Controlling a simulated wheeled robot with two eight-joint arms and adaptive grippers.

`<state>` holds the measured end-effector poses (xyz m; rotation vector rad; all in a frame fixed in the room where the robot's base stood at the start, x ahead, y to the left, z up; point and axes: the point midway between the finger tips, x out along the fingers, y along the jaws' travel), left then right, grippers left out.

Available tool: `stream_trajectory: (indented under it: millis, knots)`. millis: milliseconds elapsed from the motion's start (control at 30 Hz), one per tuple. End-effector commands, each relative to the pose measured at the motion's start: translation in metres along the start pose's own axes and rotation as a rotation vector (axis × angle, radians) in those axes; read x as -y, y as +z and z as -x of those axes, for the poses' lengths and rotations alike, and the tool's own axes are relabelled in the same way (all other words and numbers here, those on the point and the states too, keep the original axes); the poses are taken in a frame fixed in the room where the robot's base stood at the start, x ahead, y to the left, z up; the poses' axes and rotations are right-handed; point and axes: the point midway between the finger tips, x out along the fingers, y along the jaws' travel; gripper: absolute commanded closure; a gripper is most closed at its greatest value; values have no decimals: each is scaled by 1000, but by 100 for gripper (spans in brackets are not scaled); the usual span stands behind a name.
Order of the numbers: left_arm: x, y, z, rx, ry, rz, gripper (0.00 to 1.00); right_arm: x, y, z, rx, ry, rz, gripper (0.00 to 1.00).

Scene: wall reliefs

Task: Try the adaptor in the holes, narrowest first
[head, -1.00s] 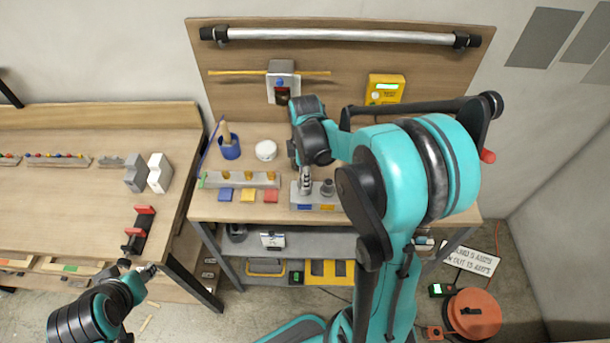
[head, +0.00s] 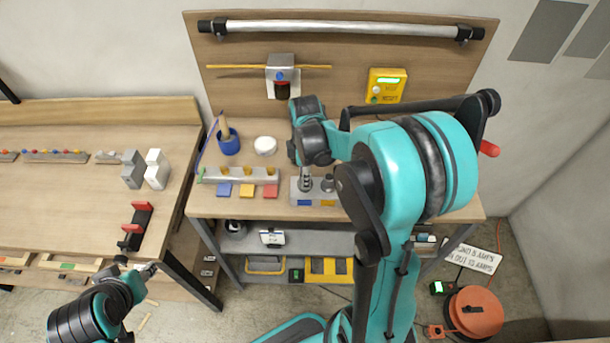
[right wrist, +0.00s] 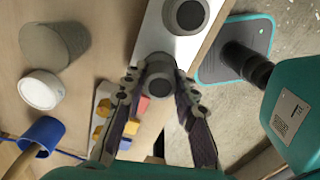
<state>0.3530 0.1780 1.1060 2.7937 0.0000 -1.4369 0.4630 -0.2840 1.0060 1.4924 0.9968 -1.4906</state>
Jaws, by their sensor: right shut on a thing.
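My right gripper (head: 305,184) is over a pale block (head: 297,198) with blue and yellow labels on the right bench. In the right wrist view my right gripper (right wrist: 157,82) is shut on a grey round adaptor (right wrist: 160,66), one finger each side. I cannot tell whether it is lifted off the block. A second grey round piece (head: 327,184) stands on the block beside it; it also shows in the right wrist view (right wrist: 187,15). A grey bar (head: 228,181) to the left carries three brass-coloured fittings; their openings are too small to tell. My left gripper (head: 148,271) is low by the left bench.
Blue, yellow (head: 247,191) and red tiles lie before the bar. A blue cup (head: 229,147) and a white disc (head: 265,145) stand behind it. A backboard holds a metal rod (head: 340,28) and a yellow box (head: 386,86). My right arm hides the bench's right part.

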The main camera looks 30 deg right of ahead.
Motion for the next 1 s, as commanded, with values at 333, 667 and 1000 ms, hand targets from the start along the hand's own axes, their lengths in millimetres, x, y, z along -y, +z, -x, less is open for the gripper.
stream_trajectory:
  millis: [333,667,1000]
  knots:
    - [0,2,-4,0,0,0,60,0,0,-5,0,0,0,48]
    - [0,2,-3,0,0,0,60,0,0,-2,0,0,0,48]
    - [0,2,-3,0,0,0,60,1,0,60,0,0,0,48]
